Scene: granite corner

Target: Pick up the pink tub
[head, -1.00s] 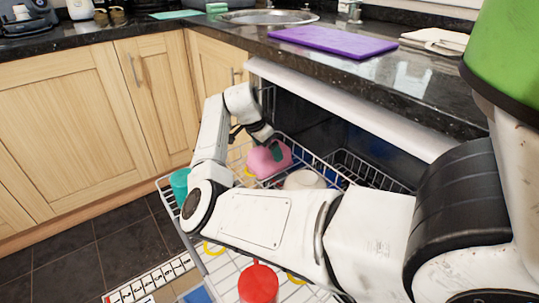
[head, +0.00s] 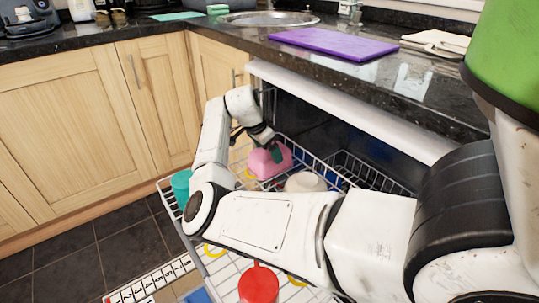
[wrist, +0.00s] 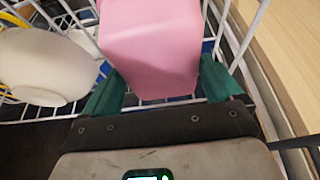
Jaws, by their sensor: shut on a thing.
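The pink tub (head: 264,165) is in the white wire dishwasher rack (head: 318,158), near its left end. My gripper (head: 273,150) reaches down to it from above. In the wrist view, my gripper's green fingertips (wrist: 158,88) lie on either side of the pink tub (wrist: 150,45), shut on it. The tub's smooth side faces the wrist camera, and the top of the picture cuts it off. I cannot tell whether the tub touches the rack's floor.
A white bowl (head: 305,182) stands close to the tub's right in the head view. A teal cup (head: 181,184) and a red cup (head: 258,285) are in the rack. Wooden cupboards (head: 75,120) stand on the left.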

